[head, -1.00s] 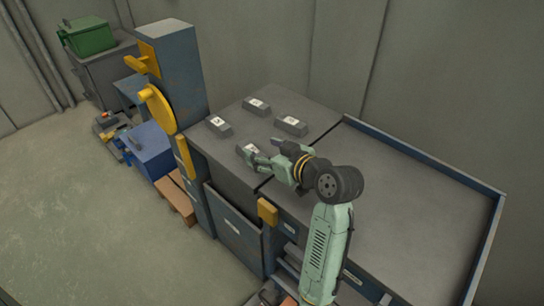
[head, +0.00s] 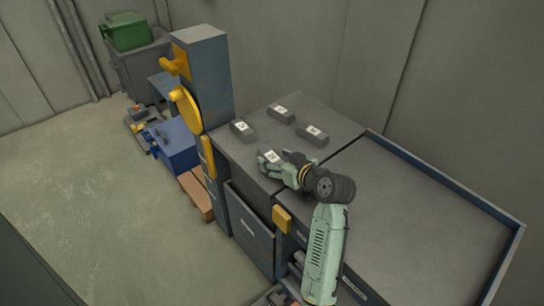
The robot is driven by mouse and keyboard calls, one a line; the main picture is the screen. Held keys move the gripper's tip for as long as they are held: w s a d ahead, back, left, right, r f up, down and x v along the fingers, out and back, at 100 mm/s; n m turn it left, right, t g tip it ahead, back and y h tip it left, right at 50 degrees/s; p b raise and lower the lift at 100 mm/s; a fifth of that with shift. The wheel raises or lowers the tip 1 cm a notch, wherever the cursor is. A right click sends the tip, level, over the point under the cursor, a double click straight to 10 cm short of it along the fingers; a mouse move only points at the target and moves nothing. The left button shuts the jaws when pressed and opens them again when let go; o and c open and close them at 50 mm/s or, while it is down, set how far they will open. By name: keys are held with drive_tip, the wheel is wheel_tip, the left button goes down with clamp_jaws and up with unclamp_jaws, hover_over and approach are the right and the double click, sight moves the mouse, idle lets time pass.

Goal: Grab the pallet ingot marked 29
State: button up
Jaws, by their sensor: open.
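Several grey ingots with white labels lie on the dark bench top (head: 330,105): one at the left (head: 243,132), one at the back (head: 282,116), one at the right (head: 313,135). A fourth ingot, its white label (head: 272,157) showing, lies at the front, partly hidden by my gripper. The label marks are too small to read, so I cannot tell which is 29. My gripper (head: 275,164) is open, its fingers at the front ingot. I cannot tell whether they touch it.
A blue-grey column (head: 205,75) with yellow parts stands left of the bench. A wooden pallet (head: 199,196) lies on the floor beside a blue box (head: 175,145). A raised blue rim (head: 445,177) edges the right-hand bench section. Open floor lies at the left.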

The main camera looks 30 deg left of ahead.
drive_tip(key=shift+w+a+f, duration=0.25)
drive_tip(key=shift+a+f, duration=0.05)
drive_tip(key=shift+a, duration=0.25)
drive_tip(key=shift+c, duration=0.5)
drive_tip(key=shift+r, duration=0.1)
clamp_jaws()
